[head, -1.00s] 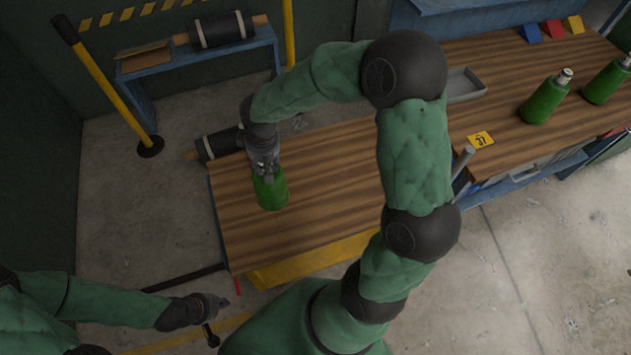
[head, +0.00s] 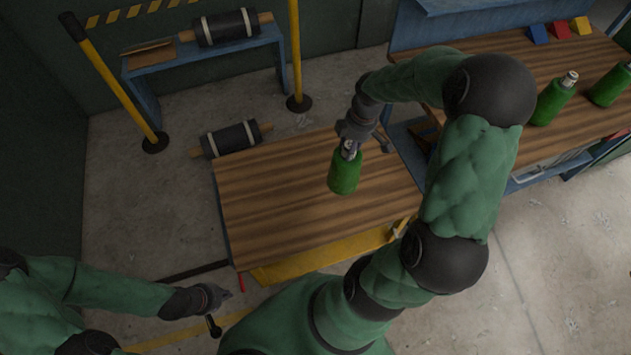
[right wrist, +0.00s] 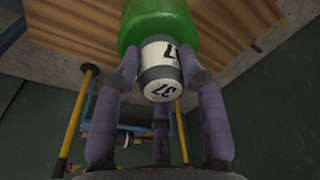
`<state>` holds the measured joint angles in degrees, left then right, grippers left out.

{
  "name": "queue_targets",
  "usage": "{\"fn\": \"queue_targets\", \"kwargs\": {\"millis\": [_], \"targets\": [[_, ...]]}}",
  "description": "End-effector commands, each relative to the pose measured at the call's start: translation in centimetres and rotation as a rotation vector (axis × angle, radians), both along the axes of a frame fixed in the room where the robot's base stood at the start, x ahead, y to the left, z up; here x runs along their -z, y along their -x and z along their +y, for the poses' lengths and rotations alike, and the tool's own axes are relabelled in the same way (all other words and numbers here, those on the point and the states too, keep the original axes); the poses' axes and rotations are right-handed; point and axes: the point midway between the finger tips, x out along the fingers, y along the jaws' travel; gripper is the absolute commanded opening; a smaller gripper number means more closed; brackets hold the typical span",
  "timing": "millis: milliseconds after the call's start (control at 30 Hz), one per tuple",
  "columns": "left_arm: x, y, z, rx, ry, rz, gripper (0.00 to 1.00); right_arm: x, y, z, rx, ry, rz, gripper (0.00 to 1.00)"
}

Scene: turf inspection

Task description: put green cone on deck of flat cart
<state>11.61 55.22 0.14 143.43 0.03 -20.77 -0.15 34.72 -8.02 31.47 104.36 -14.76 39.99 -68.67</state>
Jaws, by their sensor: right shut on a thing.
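The green cone (head: 344,174) is bottle-shaped, with a white and grey top marked 37. My right gripper (head: 351,147) is shut on that top, and the cone hangs below it, over the right half of the wooden deck of the flat cart (head: 275,205). I cannot tell whether its base touches the deck. In the right wrist view, the fingers (right wrist: 160,75) hold the labelled top of the green cone (right wrist: 165,20) from both sides. My left gripper (head: 222,308) is open and empty, low in front of the cart.
Two more green cones (head: 552,101) (head: 609,85) stand on the workbench at right, with coloured blocks (head: 557,29) behind. A black roller (head: 232,139) lies behind the cart, another (head: 226,28) on a blue stand. Yellow posts (head: 295,55) stand near. The deck's left half is clear.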

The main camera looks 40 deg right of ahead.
Motion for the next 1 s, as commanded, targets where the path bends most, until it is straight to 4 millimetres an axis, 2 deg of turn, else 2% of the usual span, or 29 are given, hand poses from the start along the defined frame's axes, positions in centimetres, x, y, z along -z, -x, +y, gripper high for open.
{"fn": "queue_targets", "kwargs": {"millis": [100,233,333,433,567,900,1000], "targets": [[-0.2,0.0,0.0,0.000,0.000,0.000,0.00,-0.2,1.2,-1.5,-0.049,0.002,-0.001,0.00],[-0.2,0.0,0.0,0.000,0.000,0.000,0.00,-0.3,1.8,-2.3,-0.087,0.002,-0.002,0.00],[-0.2,0.0,0.0,0.000,0.000,0.000,0.00,-0.4,2.1,-2.4,-0.101,0.002,-0.002,0.00],[-0.1,0.0,0.0,0.000,0.000,0.000,0.00,-0.4,2.1,-1.6,-0.107,0.001,-0.001,0.00],[0.2,0.0,0.0,0.000,0.000,0.000,0.00,-0.4,2.0,0.5,-0.106,-0.002,0.004,0.00],[1.1,0.0,0.0,0.000,0.000,0.000,0.00,-0.5,3.2,8.4,-0.101,0.001,0.019,0.00],[1.3,0.0,0.0,0.000,0.000,0.000,0.00,-0.4,3.6,10.0,-0.096,0.002,0.022,0.00]]}}
